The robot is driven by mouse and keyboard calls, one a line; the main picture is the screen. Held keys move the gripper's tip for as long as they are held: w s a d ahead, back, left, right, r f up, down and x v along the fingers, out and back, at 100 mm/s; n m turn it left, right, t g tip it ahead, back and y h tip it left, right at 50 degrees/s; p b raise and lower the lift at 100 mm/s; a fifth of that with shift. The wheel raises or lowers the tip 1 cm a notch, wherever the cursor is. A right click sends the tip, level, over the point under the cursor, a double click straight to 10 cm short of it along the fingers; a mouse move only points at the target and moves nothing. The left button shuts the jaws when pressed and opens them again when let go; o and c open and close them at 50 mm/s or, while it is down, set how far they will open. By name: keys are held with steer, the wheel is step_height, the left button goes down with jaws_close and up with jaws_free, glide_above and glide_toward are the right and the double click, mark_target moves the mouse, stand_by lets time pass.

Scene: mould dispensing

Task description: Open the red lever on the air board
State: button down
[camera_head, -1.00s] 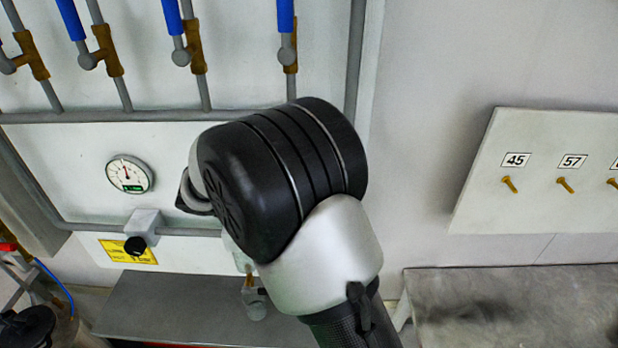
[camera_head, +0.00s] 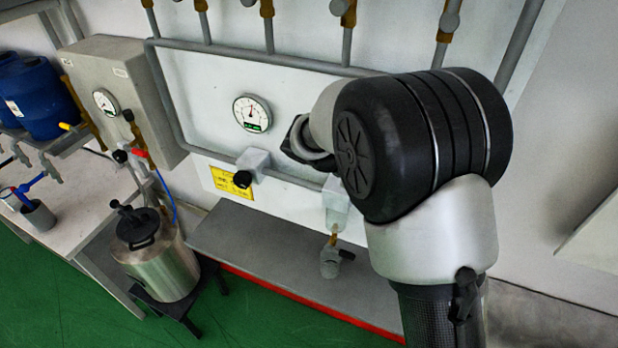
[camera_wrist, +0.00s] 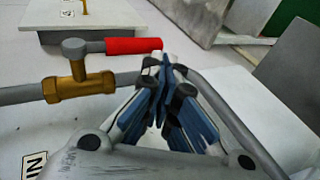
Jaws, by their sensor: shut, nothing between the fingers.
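In the wrist view a red lever (camera_wrist: 133,45) lies across the upper middle, joined by a grey stem to a brass valve (camera_wrist: 75,85) on a grey pipe. My gripper (camera_wrist: 165,62) has its blue-grey fingers shut and empty. In the picture its fingertips lie just below and right of the lever's free end; I cannot tell whether they touch. In the head view my arm hides the gripper. A white board (camera_head: 200,95) with pipes and a gauge (camera_head: 252,113) stands behind the arm; I cannot tell whether the red lever is on it.
A metal tank (camera_head: 160,262) stands on the left, near a grey box (camera_head: 120,85) with a small red handle (camera_head: 140,153). Blue barrels (camera_head: 35,95) are at the far left. A grey shelf (camera_head: 270,262) runs below the board. Green floor shows at the front left.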

steer(key=w+a, duration=0.2)
steer(key=a, duration=1.9)
steer(key=shift+w+r+p, duration=0.15)
steer(key=shift+w+p, duration=0.1)
steer(key=shift+p, duration=0.1)
steer(key=s+d+r+n+y+b, duration=0.25)
steer(key=s+d+y+b, duration=0.45)
steer(key=d, duration=0.6)
steer(key=s+d+f+t+y+b, duration=0.2)
steer(key=s+f+t, duration=0.1)
steer(key=s, duration=0.5)
steer(key=s+d+f+t+y+b, duration=0.2)
steer(key=s+f, duration=0.4)
steer(key=s, duration=0.3)
steer(key=shift+s+d+f+t+y+b, duration=0.25)
steer(key=shift+t+y+b, duration=0.25)
steer(key=shift+y+b, duration=0.2)
